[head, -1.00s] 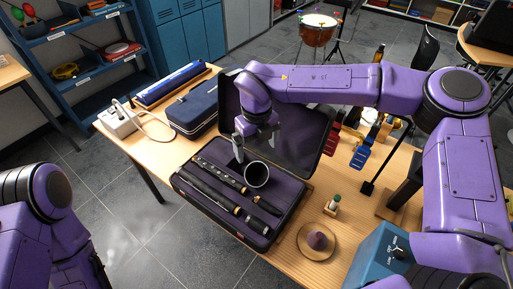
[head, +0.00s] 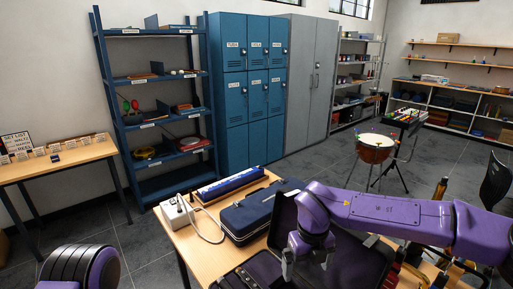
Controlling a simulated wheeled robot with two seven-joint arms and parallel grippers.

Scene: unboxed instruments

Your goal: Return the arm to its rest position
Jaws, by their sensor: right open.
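My right arm reaches in from the right edge over the wooden table (head: 184,237). Its purple wrist bends down at the open dark instrument case (head: 352,264). My right gripper (head: 307,265) is open, with its grey fingers apart above the case and nothing seen between them. Most of the case's tray is cut off by the bottom edge, so its contents are hidden. Of my left arm, only a rounded purple and dark link shows at the lower left; its gripper is out of view.
Left of the open case are a closed dark blue case (head: 262,212), a long blue case (head: 230,184) and a white box with a cable (head: 177,215). Behind stand a blue shelf (head: 158,110), blue lockers (head: 250,85) and a drum (head: 375,149). Grey floor lies between.

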